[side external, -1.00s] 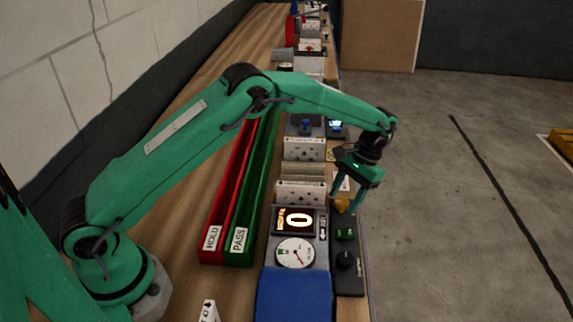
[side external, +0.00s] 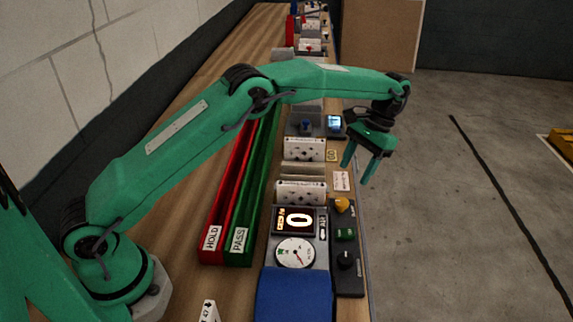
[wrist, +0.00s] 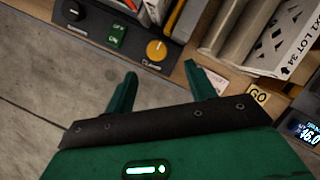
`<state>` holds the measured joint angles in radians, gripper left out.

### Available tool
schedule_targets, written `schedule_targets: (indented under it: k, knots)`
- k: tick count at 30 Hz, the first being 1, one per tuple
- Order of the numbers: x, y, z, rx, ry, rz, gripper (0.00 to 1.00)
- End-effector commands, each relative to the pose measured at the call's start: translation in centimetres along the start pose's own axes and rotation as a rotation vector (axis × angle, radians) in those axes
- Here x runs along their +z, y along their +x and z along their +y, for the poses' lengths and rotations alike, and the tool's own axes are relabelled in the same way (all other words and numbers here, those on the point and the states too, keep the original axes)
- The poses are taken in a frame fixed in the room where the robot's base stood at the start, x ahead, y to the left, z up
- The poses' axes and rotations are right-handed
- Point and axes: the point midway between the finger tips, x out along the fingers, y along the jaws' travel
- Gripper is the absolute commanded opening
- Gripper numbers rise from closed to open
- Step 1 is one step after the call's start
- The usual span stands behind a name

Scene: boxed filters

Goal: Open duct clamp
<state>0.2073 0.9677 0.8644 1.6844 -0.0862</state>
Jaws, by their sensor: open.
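The yellow clamp knob (side external: 342,204) sits at the far end of a black control panel (side external: 347,278) on the bench's right edge. In the wrist view, the knob (wrist: 157,50) shows a light pointer line, with a partly hidden "CLAMP" label (wrist: 151,65) beside it. My gripper (side external: 356,170) is open and empty, raised above the right edge of the bench, beyond the knob and clear of it. Its fingertips (wrist: 160,70) also show in the wrist view, apart with nothing between them. I cannot tell which part is the duct clamp itself.
A green switch (side external: 345,234) and a black knob (side external: 345,260) share the panel. A lit display (side external: 294,220) and a dial gauge (side external: 295,253) stand to its left. Red HOLD (side external: 212,239) and green PASS (side external: 239,240) troughs lie further left. Open floor is on the right.

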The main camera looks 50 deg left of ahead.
Motion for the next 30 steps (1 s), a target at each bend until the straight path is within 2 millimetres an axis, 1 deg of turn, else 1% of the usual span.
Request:
schedule_targets:
  k: [14, 30]
  knots:
    - [2.5, -2.9, -1.1, 0.011, 0.031, 0.085, 0.55]
    - [6.3, -5.7, -2.5, 0.016, 0.072, 0.190, 0.55]
